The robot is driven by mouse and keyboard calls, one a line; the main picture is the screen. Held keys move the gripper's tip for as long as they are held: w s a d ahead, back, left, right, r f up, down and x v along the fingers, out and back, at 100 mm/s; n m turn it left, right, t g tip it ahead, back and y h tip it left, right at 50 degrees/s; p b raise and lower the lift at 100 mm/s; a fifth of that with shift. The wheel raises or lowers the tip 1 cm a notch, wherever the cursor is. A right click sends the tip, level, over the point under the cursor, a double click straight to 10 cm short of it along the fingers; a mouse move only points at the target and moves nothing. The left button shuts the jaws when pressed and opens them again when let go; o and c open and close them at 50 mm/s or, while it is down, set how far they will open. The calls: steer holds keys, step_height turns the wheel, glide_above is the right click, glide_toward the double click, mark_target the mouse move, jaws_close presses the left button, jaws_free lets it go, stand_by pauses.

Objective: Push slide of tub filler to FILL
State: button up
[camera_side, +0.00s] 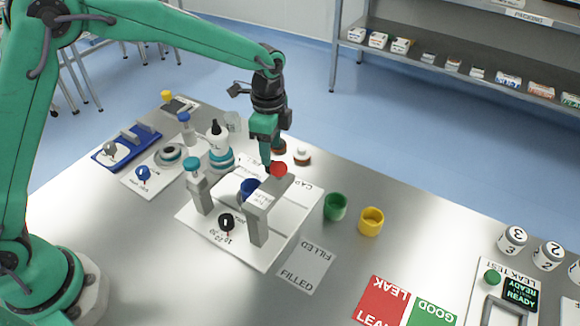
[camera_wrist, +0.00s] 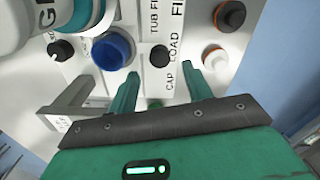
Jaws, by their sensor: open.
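In the wrist view the blue tub (camera_wrist: 113,48) sits left of a small black knob (camera_wrist: 159,55), which looks like the slide's. This knob is beside the word LOAD; a cut-off word starting "FI" is farther up. My gripper (camera_side: 268,165) is over the plate's far side, behind the red knob. In the wrist view its two fingers (camera_wrist: 160,84) are apart, below the black knob in the picture, with nothing seen held.
A green tub (camera_side: 336,206) and a yellow tub (camera_side: 371,221) stand right of the plate. A FILLED card (camera_side: 306,267) lies in front. A white bottle (camera_side: 217,140) stands at the left. The middle right of the table is clear.

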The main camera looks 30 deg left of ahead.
steer(key=shift+f, duration=2.2)
steer(key=shift+c, duration=0.2)
steer(key=shift+a, duration=0.1)
jaws_close()
